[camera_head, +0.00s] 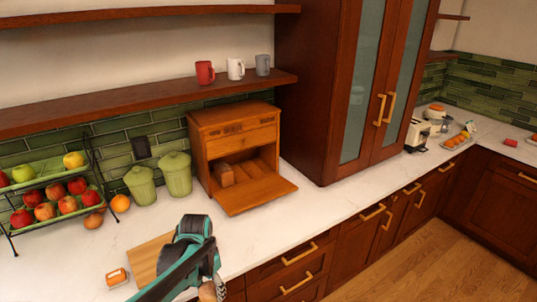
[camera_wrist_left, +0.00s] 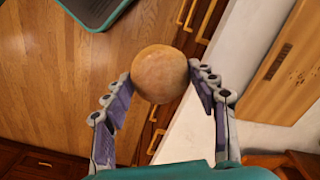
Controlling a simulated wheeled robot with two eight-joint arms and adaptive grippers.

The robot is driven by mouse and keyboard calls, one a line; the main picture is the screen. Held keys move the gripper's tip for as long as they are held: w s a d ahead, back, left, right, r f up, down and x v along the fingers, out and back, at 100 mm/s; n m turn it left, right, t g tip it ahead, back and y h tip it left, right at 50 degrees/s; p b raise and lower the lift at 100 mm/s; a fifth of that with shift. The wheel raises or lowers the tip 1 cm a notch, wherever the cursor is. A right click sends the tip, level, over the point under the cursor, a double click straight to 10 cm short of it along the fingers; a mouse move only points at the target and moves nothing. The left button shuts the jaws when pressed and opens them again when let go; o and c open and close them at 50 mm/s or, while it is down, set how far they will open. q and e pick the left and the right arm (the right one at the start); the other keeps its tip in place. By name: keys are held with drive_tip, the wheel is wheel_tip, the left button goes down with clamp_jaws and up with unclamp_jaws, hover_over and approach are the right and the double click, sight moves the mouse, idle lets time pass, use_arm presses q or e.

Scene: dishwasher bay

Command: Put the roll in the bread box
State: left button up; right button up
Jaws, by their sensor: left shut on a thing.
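The roll (camera_wrist_left: 160,75) is round and tan, held between the fingers of my left gripper (camera_wrist_left: 163,88) in the left wrist view. In the head view my left gripper (camera_head: 209,282) is at the bottom, by the counter's front edge, with a bit of the roll (camera_head: 207,292) showing below the arm. The wooden bread box (camera_head: 204,136) stands at the back of the counter, its front flap (camera_head: 262,196) folded down open. A brown loaf-like item (camera_head: 223,175) sits inside at the left; the rest of its floor looks clear. My right gripper is not in view.
A wooden board (camera_head: 146,258) lies on the counter beside my left arm, with a small orange-and-white item (camera_head: 117,278) left of it. Green canisters (camera_head: 177,174) stand left of the bread box. A tall cabinet (camera_head: 310,100) rises at its right. A shelf (camera_head: 140,101) with mugs runs above.

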use_arm(q)
wheel_tip(320, 180, down, 15)
drive_tip(key=s+n+b, duration=0.1)
drive_tip(key=n+b, duration=0.4)
drive_tip(key=b, duration=0.3)
drive_tip(key=shift+s+a+f+n, duration=0.15)
drive_tip(key=shift+s+a+n, duration=0.1)
drive_tip(key=shift+a+n, duration=0.15)
